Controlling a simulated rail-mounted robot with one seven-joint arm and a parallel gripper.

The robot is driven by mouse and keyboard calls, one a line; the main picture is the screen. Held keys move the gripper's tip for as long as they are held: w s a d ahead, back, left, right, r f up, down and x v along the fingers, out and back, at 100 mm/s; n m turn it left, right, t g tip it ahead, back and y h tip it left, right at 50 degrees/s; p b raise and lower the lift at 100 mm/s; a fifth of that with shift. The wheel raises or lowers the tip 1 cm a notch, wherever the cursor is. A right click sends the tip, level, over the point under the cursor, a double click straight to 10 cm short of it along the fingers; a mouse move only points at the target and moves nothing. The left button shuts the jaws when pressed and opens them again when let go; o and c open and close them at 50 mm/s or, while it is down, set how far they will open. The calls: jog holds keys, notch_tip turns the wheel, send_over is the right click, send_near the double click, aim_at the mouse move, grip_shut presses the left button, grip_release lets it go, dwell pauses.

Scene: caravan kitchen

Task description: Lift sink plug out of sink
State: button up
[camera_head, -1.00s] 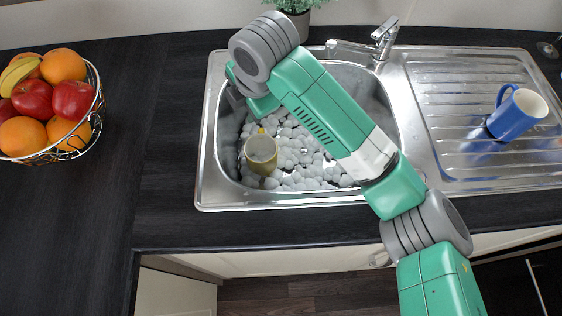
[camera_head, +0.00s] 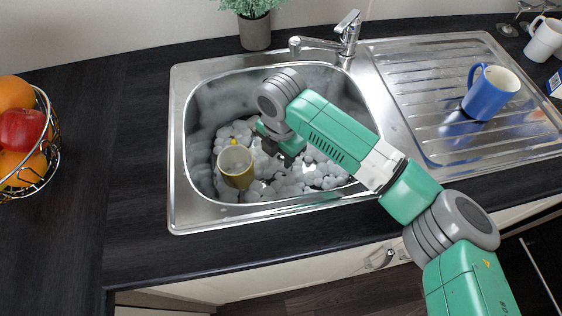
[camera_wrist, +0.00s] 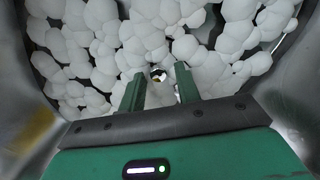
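The steel sink (camera_head: 185,205) has white foam (camera_head: 290,178) over its floor. In the wrist view, a small dark and shiny spot (camera_wrist: 158,74) shows through a gap in the foam, just ahead of and between my fingertips. It may be the sink plug or the drain; I cannot tell which. My gripper (camera_wrist: 158,84) is open, its two green fingers apart with nothing between them. In the head view, my gripper (camera_head: 270,146) is inside the basin, low over the foam, and its fingertips are mostly hidden.
A yellowish mug (camera_head: 237,168) stands in the foam just left of my gripper. The tap (camera_head: 335,40) is at the back rim. A fruit basket (camera_head: 50,150) is at far left.

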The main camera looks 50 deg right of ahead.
jog(key=shift+f, duration=0.3)
grip_shut()
notch_tip(320, 180, up, 10)
jog(key=p, duration=0.1)
notch_tip(320, 180, up, 10)
jog(key=r+p, duration=0.1)
jog(key=p, duration=0.9)
send_over(281, 158)
jog(key=s+a, duration=0.2)
jog(key=shift+s+d+f, duration=0.15)
jog(key=shift+s+f, duration=0.05)
jog(key=shift+f, duration=0.05)
